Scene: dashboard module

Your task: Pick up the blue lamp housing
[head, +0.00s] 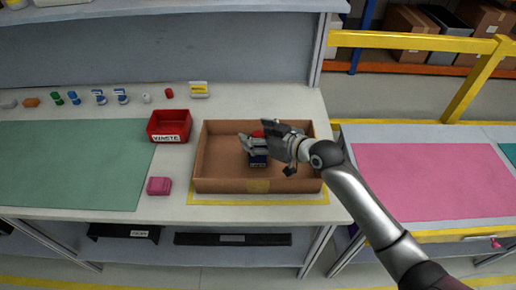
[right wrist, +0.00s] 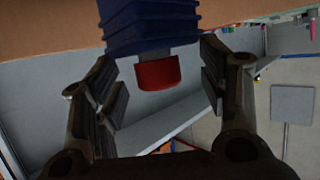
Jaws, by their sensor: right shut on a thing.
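The blue lamp housing (head: 258,159) shows below my right gripper (head: 262,138), over the inside of the brown cardboard box (head: 225,186). I cannot tell if it touches the box floor. In the right wrist view, the housing (right wrist: 148,25) is dark blue and ribbed, with a grey neck and a red cap (right wrist: 158,73) between the fingers. My left gripper is not in view.
A red waste bin (head: 170,127) stands left of the box, with a pink block (head: 159,186) in front of it. Several small parts line the table's back, near a yellow-labelled box (head: 198,90). A green mat (head: 70,160) lies clear at left. A pink-matted table (head: 425,180) stands right.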

